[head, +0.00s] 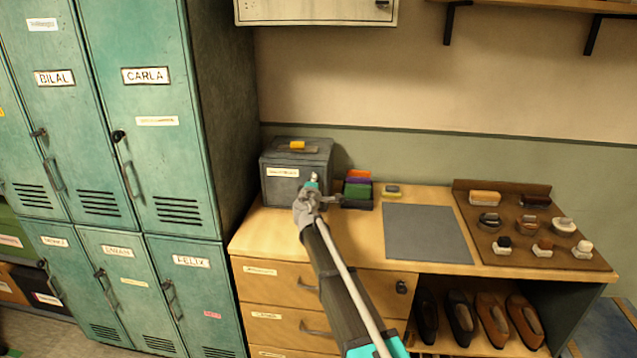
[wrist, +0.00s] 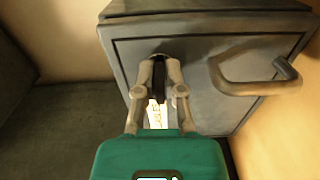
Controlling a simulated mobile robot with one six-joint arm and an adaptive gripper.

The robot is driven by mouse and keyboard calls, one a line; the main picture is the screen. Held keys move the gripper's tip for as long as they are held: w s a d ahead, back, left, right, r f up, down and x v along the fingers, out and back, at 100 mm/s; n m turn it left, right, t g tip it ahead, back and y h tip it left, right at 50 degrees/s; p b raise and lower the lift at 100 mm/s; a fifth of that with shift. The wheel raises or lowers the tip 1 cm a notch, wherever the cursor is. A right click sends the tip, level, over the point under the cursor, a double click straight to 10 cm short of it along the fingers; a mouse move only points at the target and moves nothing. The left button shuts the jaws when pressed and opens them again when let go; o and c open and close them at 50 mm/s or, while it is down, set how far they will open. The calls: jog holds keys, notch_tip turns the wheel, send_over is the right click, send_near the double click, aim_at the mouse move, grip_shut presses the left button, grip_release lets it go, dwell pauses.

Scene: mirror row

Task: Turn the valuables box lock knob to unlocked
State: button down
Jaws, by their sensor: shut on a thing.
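The valuables box (head: 268,185) is a grey metal box with a white label, at the back left of the desk. In the wrist view its grey front (wrist: 205,50) fills the middle. My gripper (head: 313,181) reaches its front from the desk side. In the wrist view my gripper (wrist: 159,62) is shut on the dark lock knob (wrist: 158,80), with a finger on each side. The fingers hide much of the knob, and I cannot tell which way it is turned. In the head view the knob is hidden by my gripper.
A curved handle (wrist: 240,88) sticks out right of the knob. A yellow item (head: 297,145) is on the box. Coloured blocks (head: 358,180) stand to its right, then a grey mat (head: 428,234) and a brush board (head: 520,215). Teal lockers (head: 160,190) stand close on the left.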

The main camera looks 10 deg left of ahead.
dwell(0.3)
jog(key=c, duration=0.7)
grip_release()
jog(key=shift+c, duration=0.2)
jog(key=shift+s, duration=0.15)
jog(key=s, duration=1.1)
jog(key=shift+s+a, duration=0.15)
jog(key=shift+s, duration=0.2)
